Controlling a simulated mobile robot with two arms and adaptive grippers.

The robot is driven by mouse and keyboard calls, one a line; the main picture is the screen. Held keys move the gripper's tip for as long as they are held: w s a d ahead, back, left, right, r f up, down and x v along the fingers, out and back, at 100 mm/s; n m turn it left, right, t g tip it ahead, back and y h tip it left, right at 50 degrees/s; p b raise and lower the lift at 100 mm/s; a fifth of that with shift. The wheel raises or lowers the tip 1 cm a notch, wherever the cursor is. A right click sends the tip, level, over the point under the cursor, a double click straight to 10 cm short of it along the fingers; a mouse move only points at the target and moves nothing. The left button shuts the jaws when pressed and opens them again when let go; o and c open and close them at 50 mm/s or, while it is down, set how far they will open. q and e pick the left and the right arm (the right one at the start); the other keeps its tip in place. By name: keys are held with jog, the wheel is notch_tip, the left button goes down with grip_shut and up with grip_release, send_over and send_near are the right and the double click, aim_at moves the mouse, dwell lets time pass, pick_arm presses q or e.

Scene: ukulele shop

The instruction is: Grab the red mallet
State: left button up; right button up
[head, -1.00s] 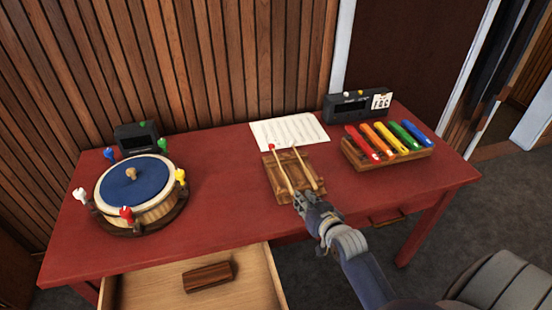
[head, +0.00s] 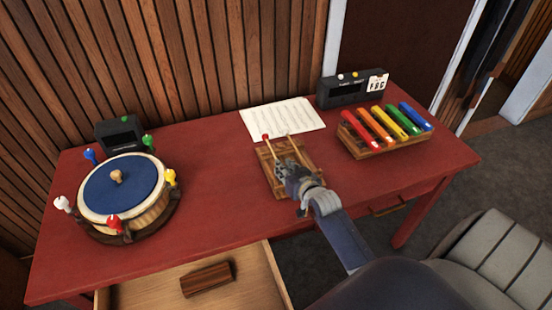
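The red mallet (head: 266,138) has a small red head and a thin light wooden stick. It lies on a slatted wooden rack (head: 265,160) in the middle of the red table. A second mallet with a pale head (head: 289,135) lies to its right on the same rack. My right gripper (head: 284,168) is over the rack, at the lower part of the sticks, and hides their near ends. I cannot tell whether its fingers are open or touch a stick. My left gripper is not in view.
A xylophone with coloured bars (head: 385,133) stands right of the rack, a black device (head: 343,92) behind it. Sheet music (head: 283,119) lies behind the rack. A blue-topped drum (head: 123,190) stands at left. An open drawer (head: 150,290) with a wooden block (head: 206,279) juts out in front.

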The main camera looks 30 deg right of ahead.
jog(key=shift+x, duration=0.85)
jog(key=shift+p+x, duration=0.35)
jog(key=shift+x, duration=1.75)
jog(key=shift+d+r, duration=0.1)
jog(key=shift+r, duration=0.05)
jog(key=shift+c, duration=0.2)
grip_shut()
